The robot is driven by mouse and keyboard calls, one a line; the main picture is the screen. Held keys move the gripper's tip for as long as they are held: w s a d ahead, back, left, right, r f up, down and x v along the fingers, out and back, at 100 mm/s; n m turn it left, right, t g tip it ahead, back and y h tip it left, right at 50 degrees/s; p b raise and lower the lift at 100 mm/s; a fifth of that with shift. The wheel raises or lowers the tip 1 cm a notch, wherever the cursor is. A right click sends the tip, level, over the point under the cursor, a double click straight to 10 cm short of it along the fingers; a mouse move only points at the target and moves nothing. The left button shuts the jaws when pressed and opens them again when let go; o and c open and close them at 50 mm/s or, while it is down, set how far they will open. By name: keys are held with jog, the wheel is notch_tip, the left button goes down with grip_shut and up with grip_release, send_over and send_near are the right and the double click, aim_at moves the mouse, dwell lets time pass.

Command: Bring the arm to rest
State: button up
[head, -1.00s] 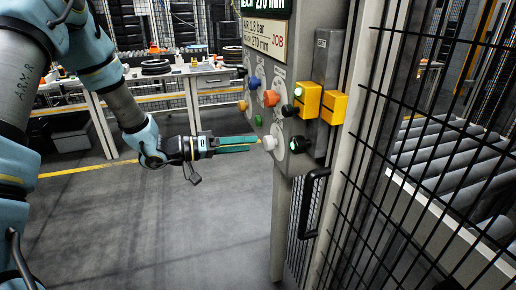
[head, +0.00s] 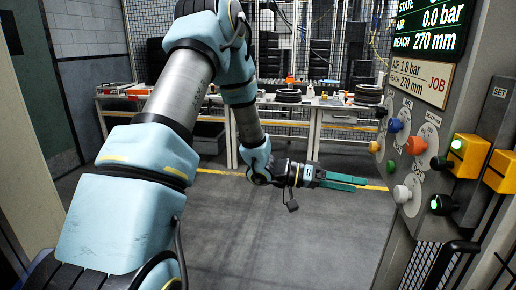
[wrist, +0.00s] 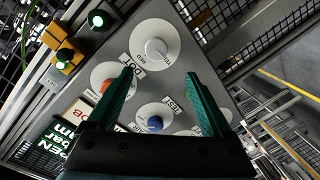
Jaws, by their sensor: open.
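My gripper (head: 345,182) is at the end of my pale blue and grey arm, in the middle right of the head view. Its green fingers point right toward the control panel (head: 395,185), with a gap between them and the panel. In the wrist view my gripper (wrist: 165,90) has its two green fingers spread apart with nothing between them. Past the fingers the wrist view shows a white knob (wrist: 156,48), an orange knob (wrist: 108,86) and a blue knob (wrist: 155,123) on the panel.
A screen (head: 432,22) and a JOB plate (head: 420,82) top the panel. Yellow boxes (head: 468,155) and a green-lit button (head: 442,204) are at its right. Workbenches (head: 335,118) with tyres stand behind. The grey floor (head: 290,240) between is clear.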

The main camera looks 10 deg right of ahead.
jog(key=w+a+n+t+y, duration=0.3)
jog(key=w+a+t, duration=0.4)
jog(key=w, duration=0.4)
jog(key=w+a+f+n+t+y, duration=0.1)
jog(key=w+a+n+t+y, duration=0.2)
jog(key=a, duration=0.5)
jog(key=w+a+n+t+y, duration=0.1)
jog(key=w+a+t+y, duration=0.15)
jog(key=a+y, duration=0.4)
jog(key=s+a+n+g+y, duration=0.3)
jog(key=s+a+n+g, duration=0.1)
jog(key=s+a, duration=1.3)
jog(key=shift+s+a+r+n+g, duration=0.15)
jog(key=shift+a+r+n+g, duration=0.2)
jog(key=shift+g, duration=0.2)
